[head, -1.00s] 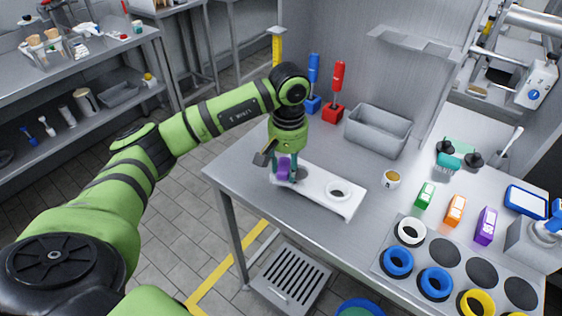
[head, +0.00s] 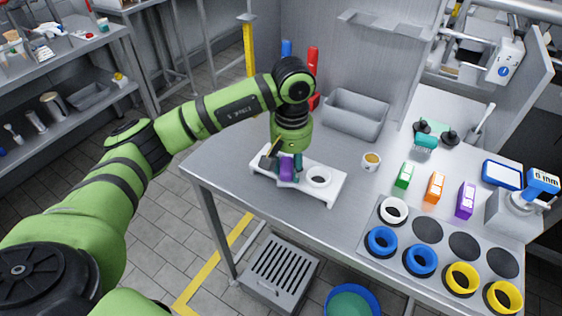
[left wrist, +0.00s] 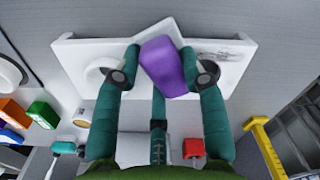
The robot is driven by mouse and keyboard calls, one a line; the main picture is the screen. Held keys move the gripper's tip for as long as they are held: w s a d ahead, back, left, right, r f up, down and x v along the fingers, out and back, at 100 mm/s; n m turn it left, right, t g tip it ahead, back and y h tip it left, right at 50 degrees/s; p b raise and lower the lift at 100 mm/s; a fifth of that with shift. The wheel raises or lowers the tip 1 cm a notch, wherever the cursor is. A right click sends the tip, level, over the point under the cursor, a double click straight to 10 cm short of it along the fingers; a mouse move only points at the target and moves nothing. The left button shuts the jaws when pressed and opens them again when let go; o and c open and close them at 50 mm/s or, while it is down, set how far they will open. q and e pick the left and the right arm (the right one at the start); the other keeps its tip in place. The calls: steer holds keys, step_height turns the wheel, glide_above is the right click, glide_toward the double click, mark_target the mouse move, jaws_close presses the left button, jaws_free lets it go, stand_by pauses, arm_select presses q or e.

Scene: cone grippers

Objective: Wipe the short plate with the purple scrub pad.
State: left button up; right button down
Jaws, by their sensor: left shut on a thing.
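The short plate (head: 325,195) is a white, low slab on feet near the table's left edge, with a raised white ring (head: 319,176) toward its right end. In the left wrist view the plate (left wrist: 75,55) shows grey smudges (left wrist: 225,57) right of the pad and the ring on the left. My left gripper (head: 287,168) points down over the plate, left of the ring in the head view. It is shut on the purple scrub pad (left wrist: 165,66), which is tilted between the teal fingers. I cannot tell whether the pad touches the plate. My right gripper is not in view.
A grey bin (head: 355,115) stands behind the plate. A small cup (head: 371,161) and green (head: 404,175), orange (head: 434,187) and purple (head: 465,200) blocks stand to the right. White, blue and yellow rings sit at front right. A red-handled tool (head: 313,75) stands behind my gripper.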

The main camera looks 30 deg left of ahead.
mark_target(254, 161)
arm_select(q)
steer(key=shift+d+f, duration=0.15)
steer(key=shift+d, duration=0.05)
steer(key=shift+a+b, duration=0.1)
steer(key=shift+b, duration=0.2)
steer(key=shift+w+a+b, duration=0.15)
steer(key=shift+a+b, duration=1.1)
steer(key=shift+a, duration=1.4)
steer(key=shift+a+b, duration=0.4)
steer(key=shift+a, duration=1.05)
steer(key=shift+w+a, duration=0.1)
steer(key=shift+a, duration=0.85)
steer(key=shift+r, duration=0.2)
steer(key=shift+r, duration=0.1)
steer(key=shift+r+p, duration=1.9)
steer(key=shift+r, duration=1)
